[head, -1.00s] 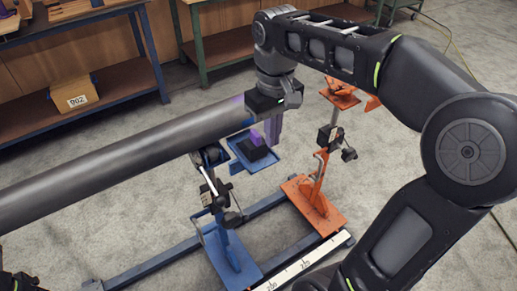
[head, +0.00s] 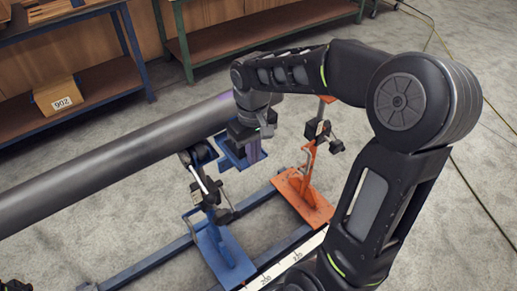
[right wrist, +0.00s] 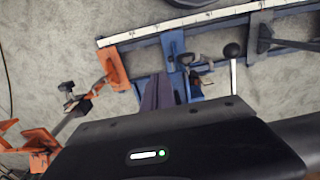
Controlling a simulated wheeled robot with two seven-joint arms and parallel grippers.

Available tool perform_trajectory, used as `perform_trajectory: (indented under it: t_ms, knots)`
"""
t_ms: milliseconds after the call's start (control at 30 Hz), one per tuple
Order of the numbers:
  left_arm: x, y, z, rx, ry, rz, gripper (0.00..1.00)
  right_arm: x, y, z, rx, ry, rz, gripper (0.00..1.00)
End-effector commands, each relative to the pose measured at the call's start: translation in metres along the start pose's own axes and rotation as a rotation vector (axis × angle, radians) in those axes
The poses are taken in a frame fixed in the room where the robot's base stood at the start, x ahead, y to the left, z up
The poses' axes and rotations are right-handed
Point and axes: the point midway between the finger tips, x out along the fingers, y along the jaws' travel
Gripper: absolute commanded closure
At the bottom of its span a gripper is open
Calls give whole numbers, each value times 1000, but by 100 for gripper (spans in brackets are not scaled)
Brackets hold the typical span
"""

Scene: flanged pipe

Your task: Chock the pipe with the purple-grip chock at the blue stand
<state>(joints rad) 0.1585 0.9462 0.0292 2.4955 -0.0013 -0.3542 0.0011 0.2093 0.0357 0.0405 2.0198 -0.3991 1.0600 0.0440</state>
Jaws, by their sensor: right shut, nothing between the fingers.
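The grey pipe (head: 110,160) runs from the left edge to the upper middle of the head view. It passes over the blue stand (head: 222,250). A small blue tray (head: 228,163) is fixed beside the stand's top. My right gripper (head: 248,157) points down over this tray, close to the pipe's near side. Its purplish fingers, also in the right wrist view (right wrist: 158,92), are shut and empty. The purple-grip chock cannot be made out now; my gripper covers much of the tray. My left gripper's fingers are not in view.
An orange stand (head: 305,195) is right of the blue stand, close to my right arm. A base rail with a white scale (head: 285,262) runs along the floor. Workbenches and a box marked 902 (head: 58,95) are at the back.

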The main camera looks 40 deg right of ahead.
Motion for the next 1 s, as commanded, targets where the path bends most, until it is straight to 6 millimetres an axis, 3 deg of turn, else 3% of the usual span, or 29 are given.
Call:
perform_trajectory:
  t_ms: [200, 567, 800, 1000]
  knots:
    - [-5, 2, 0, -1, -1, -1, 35, -1, 0, -15, 0, -1, 0, 100]
    - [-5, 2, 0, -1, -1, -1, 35, -1, 0, -18, 0, -1, 0, 100]
    - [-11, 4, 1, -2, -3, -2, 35, -1, 0, -51, 0, -1, 0, 100]
    - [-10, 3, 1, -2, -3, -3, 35, 0, 0, -55, 0, 0, 0, 100]
